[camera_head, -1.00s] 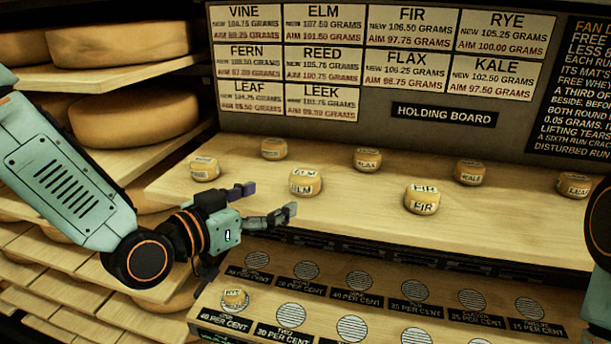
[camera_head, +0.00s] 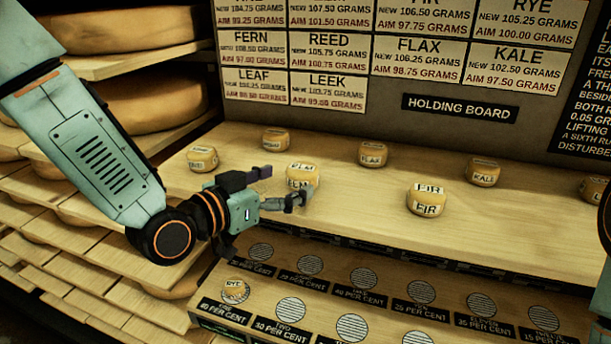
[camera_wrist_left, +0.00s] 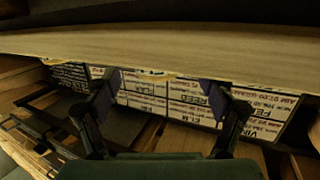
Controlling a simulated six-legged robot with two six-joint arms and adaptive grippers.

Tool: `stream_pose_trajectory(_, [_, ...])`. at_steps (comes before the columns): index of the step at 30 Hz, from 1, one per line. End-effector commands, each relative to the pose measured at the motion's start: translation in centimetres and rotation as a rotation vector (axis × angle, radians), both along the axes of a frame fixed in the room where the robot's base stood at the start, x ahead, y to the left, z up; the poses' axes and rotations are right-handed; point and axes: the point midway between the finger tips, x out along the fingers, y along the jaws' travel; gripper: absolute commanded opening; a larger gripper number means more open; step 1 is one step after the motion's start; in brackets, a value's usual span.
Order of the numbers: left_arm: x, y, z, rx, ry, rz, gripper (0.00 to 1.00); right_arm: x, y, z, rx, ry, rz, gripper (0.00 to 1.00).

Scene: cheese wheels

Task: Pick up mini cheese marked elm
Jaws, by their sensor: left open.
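The mini cheese marked elm (camera_head: 303,173) is a small round yellow cheese with white labels. It stands on the pale wooden holding board in the head view. My left gripper (camera_head: 284,185) is open and empty, with its fingers spread on the near left side of this cheese. The lower fingertip overlaps the cheese's lower front edge in the picture; I cannot tell whether they touch. In the left wrist view, the open left gripper (camera_wrist_left: 158,100) shows both fingers with the sign cards beyond, upside down. I cannot make out the elm cheese there. My right gripper is out of view.
The fir cheese (camera_head: 427,200) stands to the right, and the flax cheese (camera_head: 373,154) behind right. Two more cheeses (camera_head: 202,158) (camera_head: 276,140) stand left and behind. A lower board (camera_head: 225,312) has striped round spots and the rye cheese (camera_head: 235,291). Shelves with big wheels are at left.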

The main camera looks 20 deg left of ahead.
Motion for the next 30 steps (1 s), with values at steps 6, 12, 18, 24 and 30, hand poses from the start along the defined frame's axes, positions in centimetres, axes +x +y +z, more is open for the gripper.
stream_pose_trajectory(6, [0.9,-0.6,-0.4,0.006,0.001,0.000,0.83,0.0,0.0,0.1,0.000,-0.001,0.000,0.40])
stream_pose_trajectory(12, [2.5,-1.8,-0.9,0.006,-0.001,-0.002,0.83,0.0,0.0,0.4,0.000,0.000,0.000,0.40])
stream_pose_trajectory(18, [4.3,-2.6,-1.2,0.004,-0.001,0.000,0.83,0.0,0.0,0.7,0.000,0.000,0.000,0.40])
stream_pose_trajectory(24, [4.7,-2.7,-1.3,0.000,0.000,0.002,0.83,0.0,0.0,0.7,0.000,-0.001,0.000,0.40])
stream_pose_trajectory(30, [4.7,-2.7,-1.3,0.000,0.000,0.002,0.78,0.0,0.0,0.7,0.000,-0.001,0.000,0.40])
